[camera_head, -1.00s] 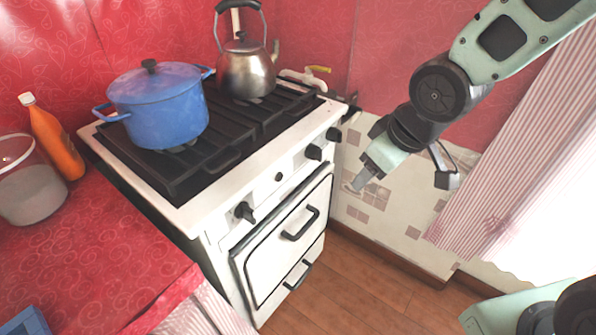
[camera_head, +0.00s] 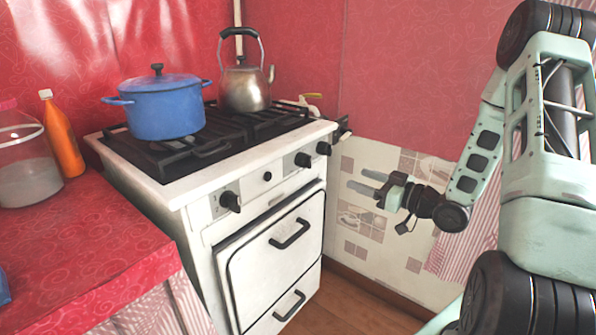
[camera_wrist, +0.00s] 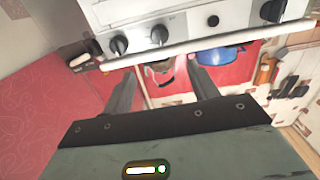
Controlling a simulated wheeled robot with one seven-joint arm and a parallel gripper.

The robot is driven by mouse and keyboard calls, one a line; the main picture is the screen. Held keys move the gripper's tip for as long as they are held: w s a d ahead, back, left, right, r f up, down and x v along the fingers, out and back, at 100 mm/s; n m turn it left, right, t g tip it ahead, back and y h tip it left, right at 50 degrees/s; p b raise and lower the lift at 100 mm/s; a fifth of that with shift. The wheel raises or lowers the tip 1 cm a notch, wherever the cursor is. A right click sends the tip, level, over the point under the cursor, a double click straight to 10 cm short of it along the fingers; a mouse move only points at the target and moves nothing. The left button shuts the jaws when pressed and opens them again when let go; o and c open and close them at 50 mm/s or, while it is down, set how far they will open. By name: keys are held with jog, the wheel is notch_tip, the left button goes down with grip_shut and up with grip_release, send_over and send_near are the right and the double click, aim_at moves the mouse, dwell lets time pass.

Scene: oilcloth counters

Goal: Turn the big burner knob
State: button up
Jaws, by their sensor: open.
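The white stove (camera_head: 245,165) has black knobs along its front panel. One knob (camera_head: 230,201) is at the left of the panel, and two more (camera_head: 303,160) (camera_head: 323,148) are at the right. A small round black piece (camera_head: 267,176) sits between them. I cannot tell by labels which is the big burner knob. My gripper (camera_head: 366,183) is open and empty, right of the stove, its fingers pointing left and apart from the knobs. The wrist view shows the panel inverted, with the right-hand knobs (camera_wrist: 118,45) (camera_wrist: 159,35) nearest the fingers and the left knob (camera_wrist: 272,10) farther right.
A blue lidded pot (camera_head: 165,108) and a metal kettle (camera_head: 245,88) stand on the black grates. An orange bottle (camera_head: 62,140) and a clear jar (camera_head: 25,165) are on the red counter (camera_head: 80,250) at left. The floor before the stove is clear.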

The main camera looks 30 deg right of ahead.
aim_at(311, 162)
jog(key=b+x, duration=0.1)
jog(key=x, duration=1.6)
jog(key=shift+c, duration=0.3)
jog(key=c, duration=0.9)
